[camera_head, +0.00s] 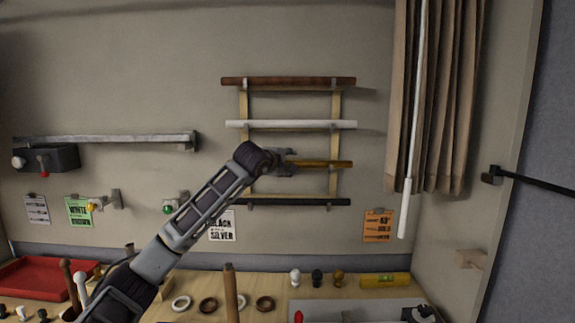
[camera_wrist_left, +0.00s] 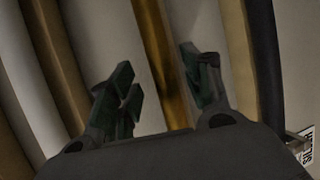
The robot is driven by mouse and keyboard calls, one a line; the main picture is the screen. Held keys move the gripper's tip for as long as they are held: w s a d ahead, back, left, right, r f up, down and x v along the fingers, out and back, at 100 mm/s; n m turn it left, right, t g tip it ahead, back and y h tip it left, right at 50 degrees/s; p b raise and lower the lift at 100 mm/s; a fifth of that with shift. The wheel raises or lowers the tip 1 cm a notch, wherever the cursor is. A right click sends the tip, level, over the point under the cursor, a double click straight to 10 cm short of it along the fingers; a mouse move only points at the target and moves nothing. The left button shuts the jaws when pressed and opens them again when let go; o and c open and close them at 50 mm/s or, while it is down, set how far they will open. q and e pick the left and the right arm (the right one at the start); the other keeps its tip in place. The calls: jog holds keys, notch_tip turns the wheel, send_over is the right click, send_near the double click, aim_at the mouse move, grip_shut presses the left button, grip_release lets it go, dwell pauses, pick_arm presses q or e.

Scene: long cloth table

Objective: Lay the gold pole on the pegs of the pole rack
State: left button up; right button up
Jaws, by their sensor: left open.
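The pole rack (camera_head: 336,145) is on the back wall, with two light wooden uprights and short pegs. The gold pole (camera_head: 325,163) lies level across it, between a white pole (camera_head: 300,125) above and a black pole (camera_head: 300,202) below. Its right end extends past the right upright, at peg height; its left part is hidden by my gripper. My left gripper (camera_head: 286,158) is open at the pole's left half. In the left wrist view, the gold pole (camera_wrist_left: 163,60) runs between the two spread fingers, with visible gaps. I cannot tell whether the pole rests fully on both pegs.
A brown pole (camera_head: 290,81) occupies the rack's top. A grey rail (camera_head: 105,139) is on the wall at left, and a curtain (camera_head: 435,90) with a white wand (camera_head: 411,160) hangs at right. The table below holds rings, finials, a red tray (camera_head: 40,278) and a yellow level (camera_head: 384,280).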

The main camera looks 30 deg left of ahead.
pick_arm(q)
jog(key=shift+f, duration=0.1)
jog(key=v, duration=1.2)
pick_arm(e)
jog(key=shift+d, duration=0.1)
dwell(0.5)
jog(key=shift+r, duration=0.15)
dwell(1.0)
pick_arm(q)
notch_tip(320, 180, up, 10)
jog(key=p, duration=0.9)
jog(key=shift+f, duration=0.2)
pick_arm(e)
jog(key=s+a+r, duration=0.1)
jog(key=a+r, duration=0.2)
jog(key=r, duration=0.6)
